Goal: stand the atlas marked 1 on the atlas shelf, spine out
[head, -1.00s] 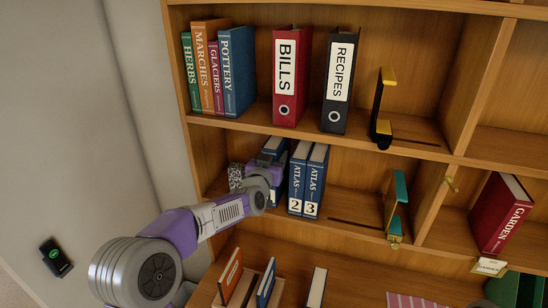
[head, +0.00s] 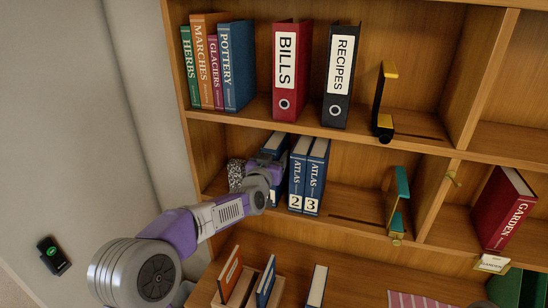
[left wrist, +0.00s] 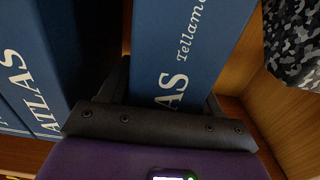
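The atlas marked 1 (head: 277,144) is a blue book standing on the middle shelf, left of the atlas marked 2 (head: 298,180) and the atlas marked 3 (head: 315,180). My left gripper (head: 274,170) is in front of it and covers much of its spine. In the left wrist view the atlas (left wrist: 187,45) faces me spine out, with a dark finger close against each side, so the gripper looks shut on it. My right gripper is not in view.
A speckled grey object (head: 236,175) stands left of the atlas and shows at right in the wrist view (left wrist: 293,40). A teal bookend (head: 401,190) stands further right on the atlas shelf (head: 350,210). Upright books (head: 265,284) stand below. The binders (head: 289,80) are above.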

